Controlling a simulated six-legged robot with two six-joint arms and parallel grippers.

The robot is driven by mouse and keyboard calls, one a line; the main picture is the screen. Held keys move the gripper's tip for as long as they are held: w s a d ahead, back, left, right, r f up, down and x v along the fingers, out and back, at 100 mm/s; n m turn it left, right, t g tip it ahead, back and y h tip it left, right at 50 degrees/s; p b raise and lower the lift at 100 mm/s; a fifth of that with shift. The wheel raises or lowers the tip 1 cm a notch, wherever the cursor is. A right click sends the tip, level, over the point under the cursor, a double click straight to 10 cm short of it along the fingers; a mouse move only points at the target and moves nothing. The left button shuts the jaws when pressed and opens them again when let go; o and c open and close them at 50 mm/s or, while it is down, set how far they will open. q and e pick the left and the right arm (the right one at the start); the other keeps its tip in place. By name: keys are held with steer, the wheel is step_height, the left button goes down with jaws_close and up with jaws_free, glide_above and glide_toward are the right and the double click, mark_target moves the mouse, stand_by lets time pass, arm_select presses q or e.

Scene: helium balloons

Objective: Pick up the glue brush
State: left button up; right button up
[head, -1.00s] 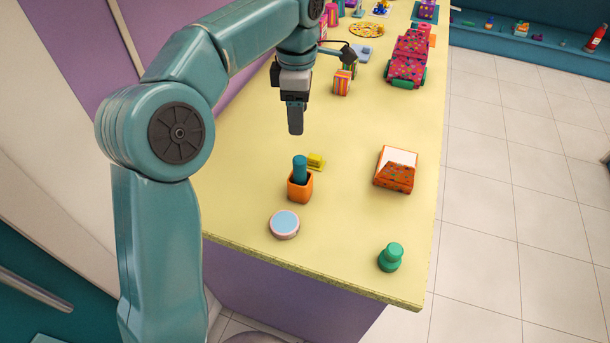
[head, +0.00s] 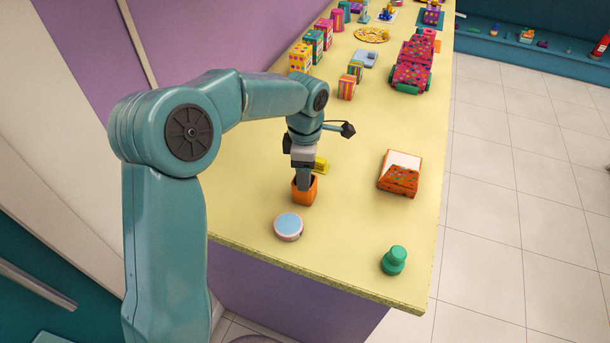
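The orange square cup (head: 303,196) stands on the yellow counter near its front left. Earlier, a teal handle, likely the glue brush, stood upright in it; now my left gripper hides that handle. My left gripper (head: 304,181) points down at the cup's mouth, with its fingers over or around where the handle stood. From this angle I cannot tell whether the fingers are open or closed on it. My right gripper is not in view.
A small yellow object (head: 321,165) is just behind the cup. A pink-rimmed blue disc (head: 288,226) lies in front. A green knobbed piece (head: 394,260) and an orange box with white paper (head: 399,173) are to the right. The counter (head: 345,235) between them is clear.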

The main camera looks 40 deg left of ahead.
arm_select(q)
steer(key=shift+s+r, duration=0.15)
steer(key=shift+s, duration=0.2)
steer(key=shift+w, duration=0.2)
steer(key=c, duration=1.1)
steer(key=shift+c, duration=0.2)
steer(key=shift+w+r, duration=0.1)
steer(key=shift+r, duration=0.3)
step_height(320, 180, up, 19)
steer(key=p, duration=0.1)
steer(key=shift+p, duration=0.35)
